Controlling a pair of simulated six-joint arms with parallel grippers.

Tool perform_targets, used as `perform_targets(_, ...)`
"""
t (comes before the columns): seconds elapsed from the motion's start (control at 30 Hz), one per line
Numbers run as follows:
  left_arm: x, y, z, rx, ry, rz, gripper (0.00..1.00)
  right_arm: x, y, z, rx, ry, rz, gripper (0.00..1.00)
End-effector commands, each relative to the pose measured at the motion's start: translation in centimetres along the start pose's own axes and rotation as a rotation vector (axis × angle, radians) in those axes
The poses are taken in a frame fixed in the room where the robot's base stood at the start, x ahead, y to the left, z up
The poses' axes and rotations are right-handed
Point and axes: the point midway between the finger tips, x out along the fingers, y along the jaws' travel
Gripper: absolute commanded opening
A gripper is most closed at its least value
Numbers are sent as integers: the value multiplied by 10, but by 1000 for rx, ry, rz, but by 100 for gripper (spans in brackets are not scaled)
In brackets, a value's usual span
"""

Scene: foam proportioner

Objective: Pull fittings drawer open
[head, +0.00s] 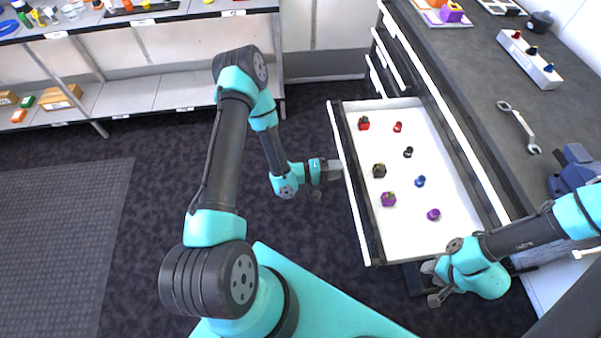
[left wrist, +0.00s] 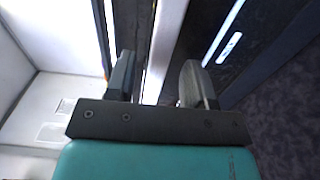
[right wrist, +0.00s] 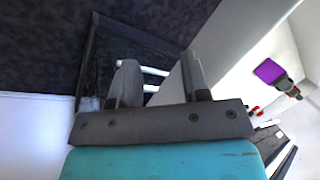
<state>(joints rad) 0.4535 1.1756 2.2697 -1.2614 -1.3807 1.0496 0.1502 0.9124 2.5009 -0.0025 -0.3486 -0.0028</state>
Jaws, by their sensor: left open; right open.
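The fittings drawer (head: 440,200) stands out from the dark bench cabinet in the head view, its white inside showing. Red, black, purple and blue fittings lie spread in it. My left gripper (head: 333,175) is open beside the drawer's front panel (head: 350,185). In the left wrist view, a white strip of the drawer (left wrist: 165,45) runs between the open fingers (left wrist: 158,85); contact cannot be told. My right gripper (head: 431,283) is open and empty near the drawer's near end. The right wrist view shows its fingers (right wrist: 160,85) apart, with a dark panel and pale bars beyond.
The grey bench top (head: 480,65) holds a wrench (head: 520,127), a white block with coloured fittings (head: 530,60) and a blue vise (head: 575,170). More closed drawers (head: 380,65) are farther back. Shelves (head: 150,75) stand at the upper left.

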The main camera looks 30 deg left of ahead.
Motion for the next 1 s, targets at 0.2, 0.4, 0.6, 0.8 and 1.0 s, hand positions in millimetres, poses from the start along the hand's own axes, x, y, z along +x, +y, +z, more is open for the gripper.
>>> perform_targets(0.2, -35, 0, -1, 0, 4, -2, 49, 0, 0, 0, 0, 0, 0, 43)
perform_targets(0.4, -64, -1, 0, -1, 4, -2, 49, 0, 0, 0, 0, 0, 0, 43)
perform_targets(0.6, -93, 0, -1, 1, 3, -1, 49, 0, 0, 0, 0, 0, 0, 43)
perform_targets(0.8, -121, 0, -1, -1, 4, -1, 49, 0, 0, 0, 0, 0, 0, 43)
perform_targets(1.0, -137, 0, 0, 0, 0, -1, 49, 0, 0, 0, 0, 0, 0, 43)
